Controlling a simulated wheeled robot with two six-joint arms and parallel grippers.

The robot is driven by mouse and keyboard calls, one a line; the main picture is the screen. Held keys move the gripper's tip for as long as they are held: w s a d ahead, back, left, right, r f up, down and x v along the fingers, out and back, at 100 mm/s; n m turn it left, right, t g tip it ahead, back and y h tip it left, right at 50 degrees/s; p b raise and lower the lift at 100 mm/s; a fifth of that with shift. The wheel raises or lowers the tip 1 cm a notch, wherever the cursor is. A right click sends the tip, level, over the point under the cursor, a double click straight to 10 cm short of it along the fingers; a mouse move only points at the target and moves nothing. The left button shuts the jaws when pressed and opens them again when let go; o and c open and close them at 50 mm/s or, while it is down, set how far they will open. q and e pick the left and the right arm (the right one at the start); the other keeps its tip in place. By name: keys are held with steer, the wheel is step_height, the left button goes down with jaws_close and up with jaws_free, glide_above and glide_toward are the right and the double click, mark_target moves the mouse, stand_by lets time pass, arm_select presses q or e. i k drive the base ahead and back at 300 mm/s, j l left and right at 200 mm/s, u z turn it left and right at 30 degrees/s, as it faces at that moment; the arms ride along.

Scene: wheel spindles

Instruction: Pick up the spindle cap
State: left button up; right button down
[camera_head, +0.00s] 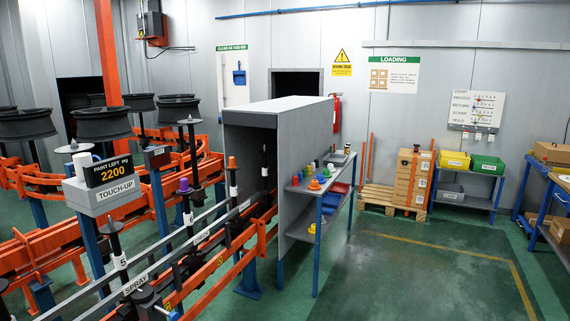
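Several spindles stand along the orange conveyor. One has a purple cap (184,184) on top, and one near the grey tunnel has an orange cap (232,162). Which one is the task's spindle cap cannot be told. Neither of my grippers is in view.
The conveyor (38,243) fills the left side and passes the grey tunnel (250,118). Black wheels (102,123) sit behind it. A pallet with boxes (410,180) and a bin rack (468,178) stand at the back. Green floor (430,270) is clear at the right.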

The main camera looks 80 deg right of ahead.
mark_target(233, 165)
steer(key=z, duration=2.5)
steer(key=i+l+u, duration=0.15)
steer(key=i+l, duration=0.25)
steer(key=i, duration=0.5)
steer(key=i+l+u, duration=0.15)
steer(key=i+l, duration=0.3)
steer(key=i, duration=0.4)
steer(key=i+l+u, duration=0.15)
steer(key=i+l, duration=0.45)
steer(key=i, duration=0.25)
steer(key=i+l+u, duration=0.2)
steer(key=i+l, duration=0.5)
steer(key=i, duration=0.1)
